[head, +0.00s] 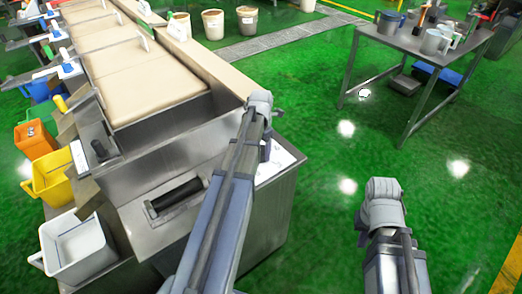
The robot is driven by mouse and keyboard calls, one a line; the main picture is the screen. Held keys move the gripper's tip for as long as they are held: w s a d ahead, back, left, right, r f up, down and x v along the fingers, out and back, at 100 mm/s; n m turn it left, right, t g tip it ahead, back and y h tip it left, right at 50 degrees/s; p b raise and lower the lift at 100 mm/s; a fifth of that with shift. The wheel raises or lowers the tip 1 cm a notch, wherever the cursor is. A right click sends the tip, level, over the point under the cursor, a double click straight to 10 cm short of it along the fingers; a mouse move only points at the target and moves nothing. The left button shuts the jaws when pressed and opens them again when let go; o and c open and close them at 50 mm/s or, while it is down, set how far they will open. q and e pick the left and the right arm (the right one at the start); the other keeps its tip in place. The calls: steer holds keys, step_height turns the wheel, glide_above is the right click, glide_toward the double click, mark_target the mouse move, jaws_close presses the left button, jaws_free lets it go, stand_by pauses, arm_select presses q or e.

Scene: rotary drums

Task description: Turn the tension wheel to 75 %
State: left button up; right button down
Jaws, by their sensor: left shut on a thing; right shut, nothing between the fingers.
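I cannot make out the tension wheel. A white panel with dark markings (284,163) lies on top of the metal machine at its right end, partly covered by my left arm, which may also hide the wheel. My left arm rises from the bottom middle to a joint above this panel, and its gripper is hidden behind the arm. My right arm stands to the right over the green floor, and its gripper does not show.
The metal machine (158,150) has beige drum covers and a black bar handle (176,196) on its front. White (80,243), yellow (52,177) and orange (36,139) bins stand at left. A table (410,40) with mugs is at back right. Green floor between is clear.

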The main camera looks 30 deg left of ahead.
arm_select(q)
steer(key=c, duration=0.3)
